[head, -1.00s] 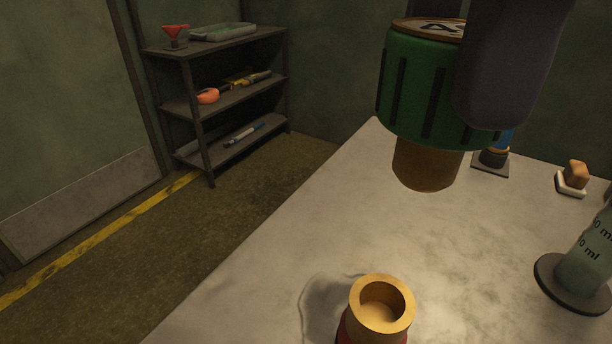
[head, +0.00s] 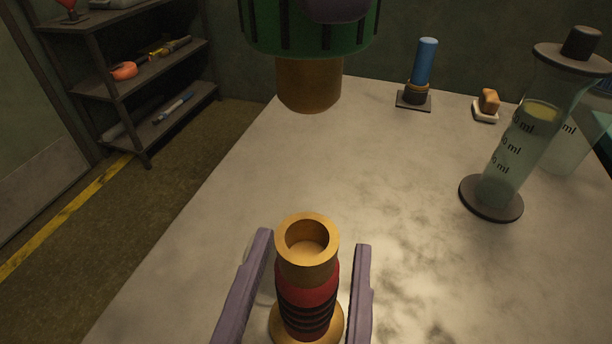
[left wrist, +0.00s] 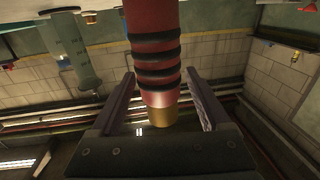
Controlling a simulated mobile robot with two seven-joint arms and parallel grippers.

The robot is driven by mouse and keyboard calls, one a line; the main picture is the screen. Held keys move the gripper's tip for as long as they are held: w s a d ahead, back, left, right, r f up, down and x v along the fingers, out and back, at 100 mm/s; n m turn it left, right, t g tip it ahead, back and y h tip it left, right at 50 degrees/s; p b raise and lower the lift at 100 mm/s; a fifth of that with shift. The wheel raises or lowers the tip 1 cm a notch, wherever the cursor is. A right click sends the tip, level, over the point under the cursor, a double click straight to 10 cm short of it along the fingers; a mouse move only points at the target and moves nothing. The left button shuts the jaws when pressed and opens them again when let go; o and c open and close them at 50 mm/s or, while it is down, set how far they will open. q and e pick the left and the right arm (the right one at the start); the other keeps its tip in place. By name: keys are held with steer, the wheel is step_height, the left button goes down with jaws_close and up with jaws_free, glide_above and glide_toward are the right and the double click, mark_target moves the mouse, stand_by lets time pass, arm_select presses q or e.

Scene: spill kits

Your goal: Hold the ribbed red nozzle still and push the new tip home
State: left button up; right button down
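The ribbed red nozzle (head: 306,285) stands upright at the bottom of the head view, with a hollow gold mouth, black rings and a gold base. My left gripper (head: 312,243) has one finger on each side of it, with a gap on both sides. The left wrist view also shows the nozzle (left wrist: 155,65) between the open fingers (left wrist: 159,78), touching neither. The new tip, with a ribbed green collar (head: 290,36) and a brown lower end (head: 308,84), is in the air above and beyond the nozzle. My right gripper (head: 337,8) holds its collar; the frame edge cuts most of it off.
A capped measuring cylinder (head: 500,165) stands at the right of the table (head: 420,250). A blue-handled item (head: 425,62) on a dark base and a small brush-like block (head: 487,104) are at the back. A shelf rack (head: 140,80) stands left, off the table. The table's middle is clear.

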arm_select(q)
jaws_close()
stand_by(0.4)
